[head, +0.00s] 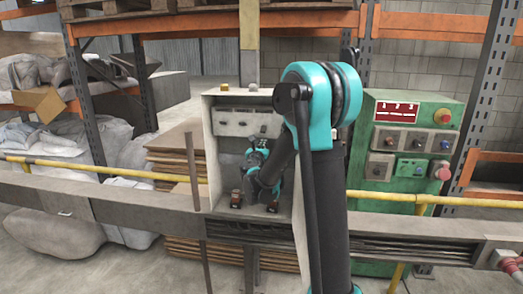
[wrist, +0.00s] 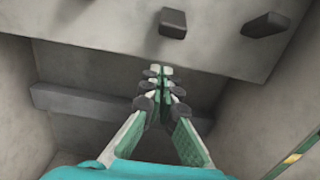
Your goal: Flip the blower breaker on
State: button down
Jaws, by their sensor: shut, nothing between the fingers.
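The open grey breaker box (head: 200,150) stands in the middle of the head view, with a row of small dark breaker switches on its upper inner panel (head: 235,118). No label is readable, so I cannot tell which switch is the blower breaker. In the wrist view, one dark breaker lever (wrist: 172,22) sticks out near the top centre and another lever (wrist: 267,24) sits to its right. My gripper (wrist: 161,72) is shut and empty inside the box. Its fingertips are just below the centre lever in the picture; contact is not visible. In the head view, my arm covers the box's right part.
A green control box (head: 405,140) with buttons stands to the right. A grey rail (head: 130,205) and a yellow pipe (head: 110,172) run across the front. The box's side walls enclose my gripper closely. A grey ledge (wrist: 85,106) crosses below the panel.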

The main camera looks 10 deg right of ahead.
aim_at(263, 131)
jog(key=shift+s+a+r, duration=0.1)
jog(key=shift+s+r, duration=0.2)
jog(key=shift+r, duration=0.3)
jog(key=shift+s+a+r, duration=0.1)
jog(key=shift+s+r, duration=0.15)
jog(key=shift+r, duration=0.3)
jog(key=shift+s+a+r, duration=0.1)
jog(key=shift+s+r, duration=0.2)
jog(key=shift+r, duration=0.3)
jog(key=shift+s+r+g, duration=0.2)
jog(key=shift+r+g, duration=0.1)
jog(key=shift+g, duration=0.3)
jog(key=r+g, duration=0.1)
jog(key=g+y, duration=0.1)
jog(key=g, duration=0.1)
jog(key=r+g+y, duration=0.1)
jog(key=shift+s+a+r+g, duration=0.1)
jog(key=shift+s+r+g, duration=0.2)
jog(key=shift+r+g, duration=0.1)
jog(key=shift+r, duration=0.15)
